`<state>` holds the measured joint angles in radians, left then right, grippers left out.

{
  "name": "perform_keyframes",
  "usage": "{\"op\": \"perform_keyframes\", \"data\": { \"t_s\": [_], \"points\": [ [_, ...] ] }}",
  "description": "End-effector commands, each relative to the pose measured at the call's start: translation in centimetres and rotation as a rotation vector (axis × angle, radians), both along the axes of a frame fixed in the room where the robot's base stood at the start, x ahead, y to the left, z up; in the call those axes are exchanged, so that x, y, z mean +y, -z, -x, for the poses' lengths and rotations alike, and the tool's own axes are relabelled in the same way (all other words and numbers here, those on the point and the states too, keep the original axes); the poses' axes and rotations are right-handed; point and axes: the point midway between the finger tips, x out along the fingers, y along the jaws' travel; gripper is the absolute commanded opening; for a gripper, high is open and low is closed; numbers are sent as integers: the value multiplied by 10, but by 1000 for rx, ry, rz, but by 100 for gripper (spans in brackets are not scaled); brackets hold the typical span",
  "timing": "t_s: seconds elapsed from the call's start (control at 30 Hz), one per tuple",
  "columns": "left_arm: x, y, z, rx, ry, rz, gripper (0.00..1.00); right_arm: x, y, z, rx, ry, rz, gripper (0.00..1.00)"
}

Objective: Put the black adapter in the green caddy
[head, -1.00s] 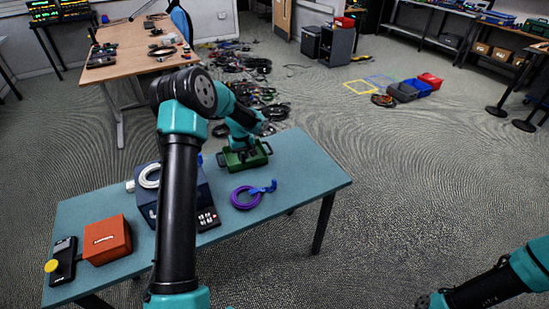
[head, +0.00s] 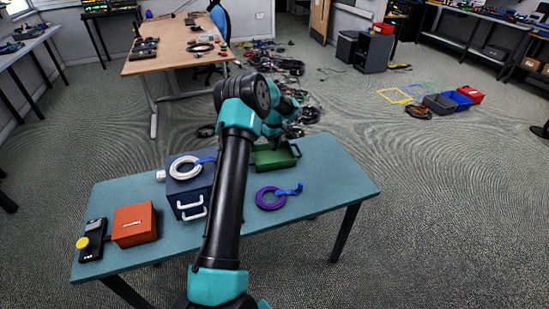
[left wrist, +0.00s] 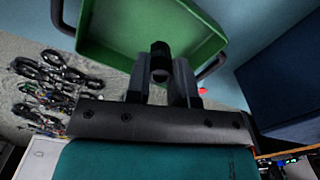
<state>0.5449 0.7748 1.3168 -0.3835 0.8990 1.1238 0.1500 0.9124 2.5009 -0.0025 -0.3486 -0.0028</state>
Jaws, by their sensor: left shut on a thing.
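The green caddy (head: 290,157) sits at the far edge of the blue-green table. My left arm reaches across the table, and its gripper (head: 274,140) is at the caddy, partly hidden by my own wrist. In the left wrist view, the gripper (left wrist: 161,84) is shut on a small black piece (left wrist: 160,58), which looks like the black adapter. The caddy's green floor and rim (left wrist: 105,52) lie just beyond the fingertips. I cannot tell whether the adapter touches the caddy. My right gripper is not in view.
A dark blue drawer box (head: 182,203) with a white cable coil (head: 187,168) on top stands left of my arm. A purple cable coil (head: 268,199) lies right of it. An orange box (head: 135,224) and a black device (head: 92,241) are at the left. The table's right end is clear.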

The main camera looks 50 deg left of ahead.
Motion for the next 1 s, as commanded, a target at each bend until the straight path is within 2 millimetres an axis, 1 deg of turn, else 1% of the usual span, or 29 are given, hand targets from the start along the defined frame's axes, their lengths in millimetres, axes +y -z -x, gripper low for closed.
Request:
{"op": "perform_keyframes", "data": {
  "t_s": [0.03, 0.1, 0.23, 0.33, 0.63, 0.73, 0.9, 1.0],
  "points": [
    [-1, 10, 1, 3, 0, 3, 0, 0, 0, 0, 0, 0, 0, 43],
    [-1, 22, 0, 2, 0, 2, 0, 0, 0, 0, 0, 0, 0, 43],
    [0, 39, 0, 1, 1, 0, 0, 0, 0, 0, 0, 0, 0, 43],
    [0, 42, 0, 0, 1, -1, 0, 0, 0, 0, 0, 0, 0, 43],
    [0, 45, 0, 1, 1, 0, 0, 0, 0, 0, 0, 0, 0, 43],
    [0, 54, 0, 3, 1, 1, 0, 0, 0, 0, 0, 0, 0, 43],
    [0, 76, 0, 2, 0, 1, 0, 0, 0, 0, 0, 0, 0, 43],
    [0, 81, 0, 1, 1, 0, 0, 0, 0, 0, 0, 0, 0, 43]
  ]
}}
